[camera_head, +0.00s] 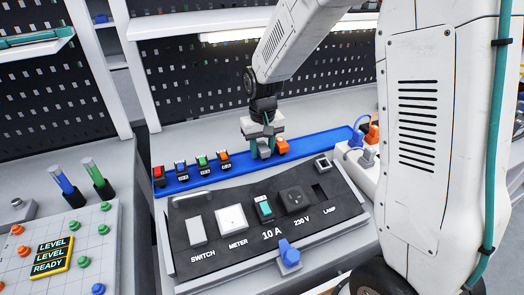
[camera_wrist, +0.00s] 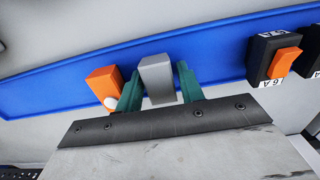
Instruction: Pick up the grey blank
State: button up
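The grey blank (camera_wrist: 159,82) is a small grey block at the blue tray (camera_wrist: 60,90), between my gripper's two teal fingers in the wrist view. My gripper (camera_wrist: 159,88) has one finger close along each side of it. I cannot tell whether both fingers press on it. In the head view my gripper (camera_head: 263,148) points down at the right part of the blue tray (camera_head: 325,140), and its fingers mostly hide the blank.
An orange block (camera_head: 282,146) stands just right of my gripper; in the wrist view it (camera_wrist: 103,84) is close beside the left finger. Several coloured switches (camera_head: 202,160) stand in the tray's left part. A black panel (camera_head: 190,207) lies in front. A white power strip (camera_head: 352,165) is at right.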

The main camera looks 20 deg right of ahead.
jog(key=shift+c, duration=0.4)
jog(key=c, duration=0.6)
jog(key=shift+r, duration=0.1)
